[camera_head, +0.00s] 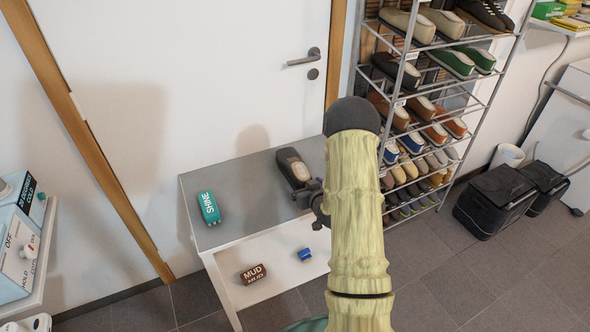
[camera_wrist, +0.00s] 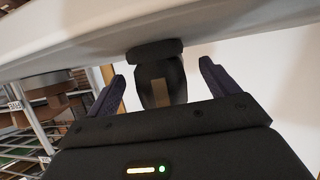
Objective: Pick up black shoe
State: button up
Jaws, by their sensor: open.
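The black shoe (camera_head: 291,163) lies on the grey top of the bench, against the door side, with its tan-brown inside showing. In the wrist view the black shoe (camera_wrist: 157,80) is seen end-on between the two dark finger pads, with a gap on each side. My gripper (camera_head: 307,192) is at the near end of the shoe, low over the bench, partly hidden by my arm. In the wrist view my gripper (camera_wrist: 162,72) is open. Whether the pads reach past the shoe's near end is hard to tell.
A brown MUD box (camera_head: 253,274) and a small blue item (camera_head: 304,254) are on the lower shelf. A metal rack (camera_head: 437,92) full of shoes stands at right.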

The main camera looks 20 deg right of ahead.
jog(key=shift+x, duration=1.5)
jog(key=shift+a, duration=0.1)
jog(key=c, duration=1.3)
jog(key=shift+r, duration=0.1)
notch_tip(320, 180, up, 10)
jog(key=shift+f, duration=0.1)
